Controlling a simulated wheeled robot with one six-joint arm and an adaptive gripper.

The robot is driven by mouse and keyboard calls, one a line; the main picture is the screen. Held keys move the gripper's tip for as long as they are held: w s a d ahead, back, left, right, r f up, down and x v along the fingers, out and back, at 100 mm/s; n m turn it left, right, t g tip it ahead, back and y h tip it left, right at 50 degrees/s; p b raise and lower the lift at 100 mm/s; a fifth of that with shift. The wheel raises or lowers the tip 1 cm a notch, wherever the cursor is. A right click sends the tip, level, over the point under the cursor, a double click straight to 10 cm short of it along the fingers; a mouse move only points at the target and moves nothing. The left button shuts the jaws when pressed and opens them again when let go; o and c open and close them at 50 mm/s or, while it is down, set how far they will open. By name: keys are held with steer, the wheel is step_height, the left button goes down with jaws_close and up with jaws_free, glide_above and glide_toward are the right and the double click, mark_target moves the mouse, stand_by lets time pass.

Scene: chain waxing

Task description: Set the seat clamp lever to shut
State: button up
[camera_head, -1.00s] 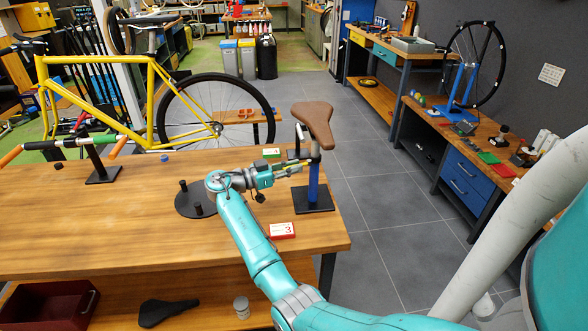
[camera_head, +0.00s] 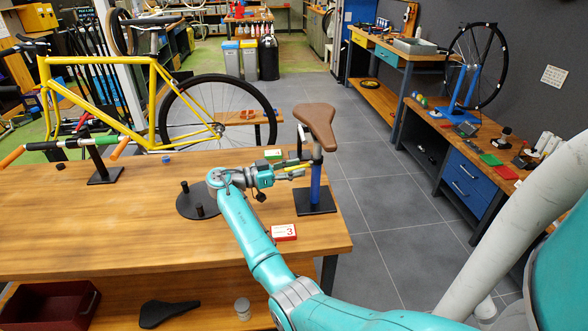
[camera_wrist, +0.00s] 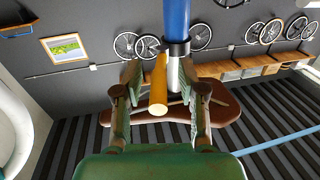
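A brown saddle (camera_head: 317,123) stands on a blue post (camera_head: 315,185) with a black base, near the table's right end. In the wrist view the picture is inverted: the saddle (camera_wrist: 215,100) is below, the blue tube (camera_wrist: 176,18) above. A black clamp collar (camera_wrist: 178,47) sits where the blue tube meets the silver seatpost (camera_wrist: 175,75). The yellow-orange clamp lever (camera_wrist: 158,85) sticks out from the collar toward the wrist camera. My gripper (camera_wrist: 165,88) is open, with one finger on each side of the lever and visible gaps. In the head view my gripper (camera_head: 295,173) is beside the post.
The wooden table (camera_head: 120,215) also holds a black round base with short pegs (camera_head: 197,210), a red-and-white card marked 3 (camera_head: 284,232), a green card (camera_head: 273,154) and a handlebar on a stand (camera_head: 105,174).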

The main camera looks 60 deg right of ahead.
steer(key=v, duration=1.2)
stand_by(0.5)
